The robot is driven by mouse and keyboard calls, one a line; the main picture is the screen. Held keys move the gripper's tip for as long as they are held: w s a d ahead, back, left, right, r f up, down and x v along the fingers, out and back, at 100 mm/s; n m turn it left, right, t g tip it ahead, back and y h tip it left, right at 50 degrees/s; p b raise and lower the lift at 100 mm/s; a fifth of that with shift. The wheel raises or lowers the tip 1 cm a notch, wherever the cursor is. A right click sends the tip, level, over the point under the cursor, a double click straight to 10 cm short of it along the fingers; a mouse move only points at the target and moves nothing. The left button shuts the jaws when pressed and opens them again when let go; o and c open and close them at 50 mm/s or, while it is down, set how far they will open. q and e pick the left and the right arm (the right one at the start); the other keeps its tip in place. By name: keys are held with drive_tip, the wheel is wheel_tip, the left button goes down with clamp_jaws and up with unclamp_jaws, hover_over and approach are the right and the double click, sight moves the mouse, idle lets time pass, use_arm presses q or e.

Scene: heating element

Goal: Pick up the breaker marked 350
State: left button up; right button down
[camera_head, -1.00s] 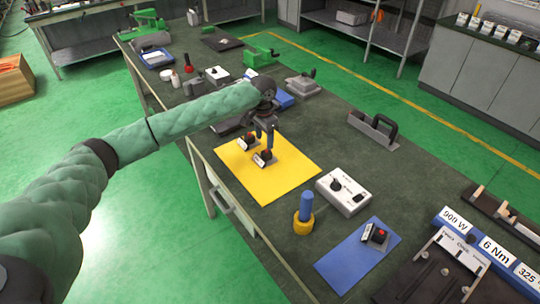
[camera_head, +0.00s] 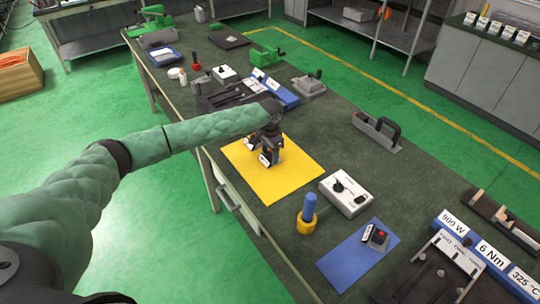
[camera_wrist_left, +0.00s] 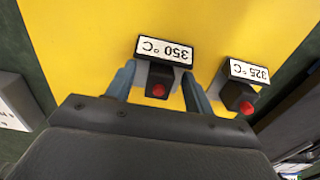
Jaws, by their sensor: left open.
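The breaker marked 350 °C (camera_wrist_left: 164,50) stands on the yellow mat (camera_head: 285,182), a dark block with a red button and a white label. Its label (camera_head: 264,160) also shows in the head view. My left gripper (camera_wrist_left: 158,92) is open, low over the mat, with one finger on each side of this breaker. I cannot tell whether the fingers touch it. A similar breaker marked 325 °C (camera_wrist_left: 240,94) stands just right of the right finger in the wrist view. In the head view it is partly hidden behind the gripper. My right gripper is not in view.
A labelled fixture (camera_head: 482,250) stands at the front right. The front part of the yellow mat is clear.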

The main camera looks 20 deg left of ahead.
use_arm(q)
drive_tip(key=shift+f, duration=0.2)
drive_tip(key=shift+c, duration=0.4)
drive_tip(key=c, duration=1.1)
drive_tip(key=shift+o, duration=0.2)
drive_tip(key=shift+r, duration=0.15)
